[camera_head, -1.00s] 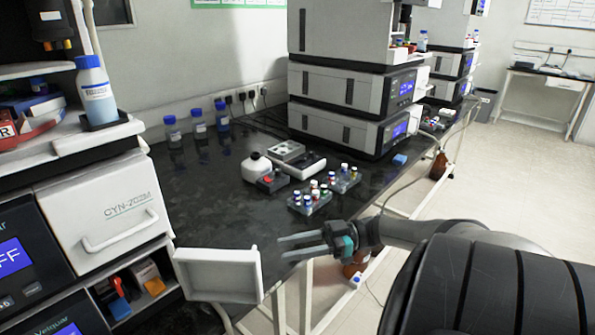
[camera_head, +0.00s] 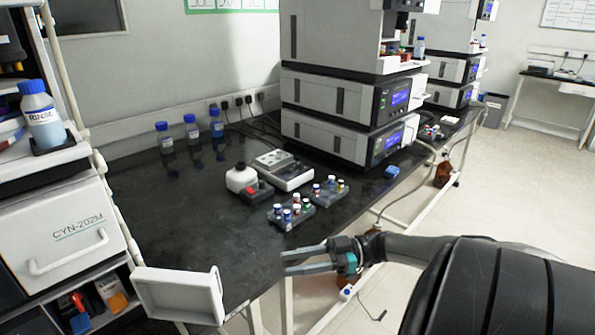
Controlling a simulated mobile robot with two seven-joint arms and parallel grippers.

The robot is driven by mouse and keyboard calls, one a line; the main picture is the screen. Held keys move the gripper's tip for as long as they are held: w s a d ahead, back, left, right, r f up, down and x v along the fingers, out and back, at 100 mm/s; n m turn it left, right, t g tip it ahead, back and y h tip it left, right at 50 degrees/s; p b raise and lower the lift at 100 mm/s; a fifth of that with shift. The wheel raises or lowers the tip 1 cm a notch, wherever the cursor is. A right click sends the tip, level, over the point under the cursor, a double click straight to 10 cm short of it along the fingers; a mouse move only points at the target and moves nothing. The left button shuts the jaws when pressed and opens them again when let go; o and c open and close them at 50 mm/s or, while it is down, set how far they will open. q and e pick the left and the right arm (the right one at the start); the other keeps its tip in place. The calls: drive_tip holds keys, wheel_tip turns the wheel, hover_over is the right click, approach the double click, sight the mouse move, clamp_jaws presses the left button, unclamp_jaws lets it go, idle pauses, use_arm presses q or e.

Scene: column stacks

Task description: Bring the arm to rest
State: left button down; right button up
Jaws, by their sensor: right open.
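My right gripper (camera_head: 305,260) shows in the head view at the lower middle. Its two fingers point left and stand apart, with nothing between them. It hangs near the front edge of the black bench (camera_head: 190,235), just in front of the vial racks. My right arm comes in from the lower right. A rack of small vials (camera_head: 291,214) stands on the bench a little behind the gripper, and a second vial rack (camera_head: 329,190) stands behind that one. My left gripper does not show.
An open white tray-like door (camera_head: 180,294) juts out at the lower left. A white bottle with a red-buttoned device (camera_head: 257,192) and stacked instruments (camera_head: 340,120) stand farther back. Blue-capped bottles (camera_head: 192,130) stand near the wall. The bench's left middle is clear.

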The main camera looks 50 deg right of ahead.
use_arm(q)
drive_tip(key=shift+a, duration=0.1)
